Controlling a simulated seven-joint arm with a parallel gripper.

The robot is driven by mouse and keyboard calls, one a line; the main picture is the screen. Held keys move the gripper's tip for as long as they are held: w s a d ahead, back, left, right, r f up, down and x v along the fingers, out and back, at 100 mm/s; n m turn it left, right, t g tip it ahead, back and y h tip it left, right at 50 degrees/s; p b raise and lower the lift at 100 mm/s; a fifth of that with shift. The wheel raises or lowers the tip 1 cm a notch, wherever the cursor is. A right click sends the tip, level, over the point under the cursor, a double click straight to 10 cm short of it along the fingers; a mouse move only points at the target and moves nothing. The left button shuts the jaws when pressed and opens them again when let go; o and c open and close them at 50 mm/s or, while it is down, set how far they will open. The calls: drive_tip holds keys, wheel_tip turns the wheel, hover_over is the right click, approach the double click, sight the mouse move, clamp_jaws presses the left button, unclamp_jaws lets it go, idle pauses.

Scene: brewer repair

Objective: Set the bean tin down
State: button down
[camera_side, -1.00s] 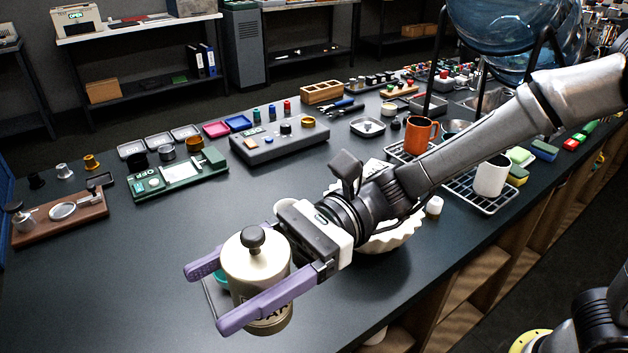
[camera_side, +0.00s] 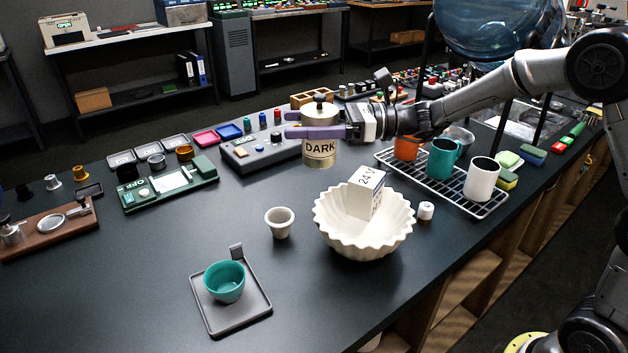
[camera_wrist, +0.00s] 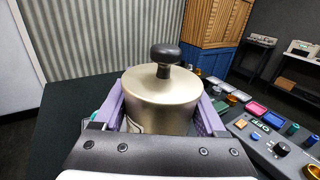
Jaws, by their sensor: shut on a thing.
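The bean tin (camera_side: 319,151) is a cream and tan cylinder with a black knob on its lid and a band reading "DARK". My gripper (camera_side: 312,132) is shut on it, with a purple finger along its side. The tin is upright and appears held above the counter (camera_side: 180,240), in front of the grey control box in the side view. In the wrist view the tin (camera_wrist: 160,100) fills the middle between both purple fingers (camera_wrist: 160,110). Its base is hidden there.
A white fluted bowl (camera_side: 362,235) holding a box marked "24 V" (camera_side: 366,192) stands nearer the camera. A small white cup (camera_side: 280,222) is beside it. A teal cup (camera_side: 225,281) sits on a grey tray (camera_side: 240,318). A mug rack (camera_side: 440,182) is at right. Left-centre counter is clear.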

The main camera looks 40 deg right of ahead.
drive_tip(key=w+d+m+t+h, duration=0.2)
drive_tip(key=w+d+m+t, duration=0.1)
drive_tip(key=d, duration=0.9)
drive_tip(key=shift+w+f, duration=2.4)
drive_tip(key=shift+f, duration=0.6)
drive_tip(key=shift+w+f, duration=2.35)
drive_tip(key=shift+f, duration=0.6)
drive_tip(key=shift+w+f, duration=2.4)
drive_tip(key=shift+f, duration=0.6)
drive_tip(key=shift+f, duration=0.2)
unclamp_jaws()
